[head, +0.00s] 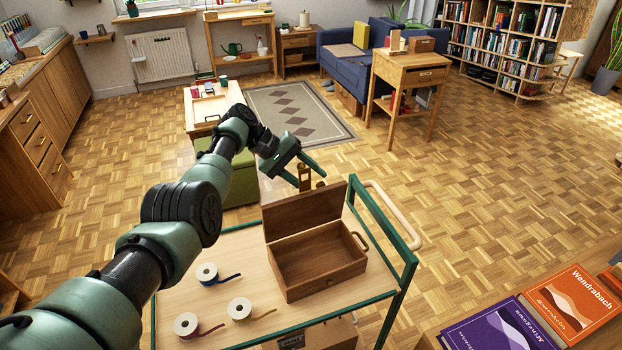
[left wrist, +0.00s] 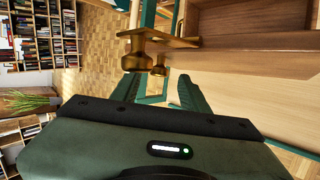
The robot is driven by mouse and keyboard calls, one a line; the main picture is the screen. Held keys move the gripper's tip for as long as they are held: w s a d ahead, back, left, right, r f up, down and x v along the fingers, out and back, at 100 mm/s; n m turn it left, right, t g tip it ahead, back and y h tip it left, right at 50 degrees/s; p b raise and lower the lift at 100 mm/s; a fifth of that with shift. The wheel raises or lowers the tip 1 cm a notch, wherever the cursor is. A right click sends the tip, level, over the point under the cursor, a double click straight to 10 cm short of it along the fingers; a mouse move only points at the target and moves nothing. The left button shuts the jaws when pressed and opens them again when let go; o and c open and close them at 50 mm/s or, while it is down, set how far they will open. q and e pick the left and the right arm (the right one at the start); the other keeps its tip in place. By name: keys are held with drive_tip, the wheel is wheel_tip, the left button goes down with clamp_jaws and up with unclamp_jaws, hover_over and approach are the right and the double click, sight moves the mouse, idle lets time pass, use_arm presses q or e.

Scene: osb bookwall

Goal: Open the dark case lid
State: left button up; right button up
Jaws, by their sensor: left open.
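The dark wooden case (head: 318,279) stands on the cart top, and its inside looks empty. Its lid (head: 306,212) is raised and stands roughly upright at the back of the case. Brass fittings (head: 304,178) show at the lid's upper edge; brass parts also show close up in the left wrist view (left wrist: 150,48). My left gripper (head: 310,174) is just behind and above the lid's top edge, with its green fingers apart. In the left wrist view the fingers (left wrist: 160,93) are spread near the brass, with nothing seen clamped between them. My right gripper is not seen.
The cart (head: 230,255) has a green frame and a pale wooden handle bar at its right. Several ribbon spools (head: 207,273) lie left of the case. Books (head: 575,303) lie at the lower right. A green stool (head: 240,186) stands behind the cart. Floor to the right is free.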

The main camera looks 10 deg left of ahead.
use_arm(q)
drive_tip(key=v, duration=0.7)
drive_tip(key=shift+b, duration=0.3)
drive_tip(key=shift+a, duration=0.15)
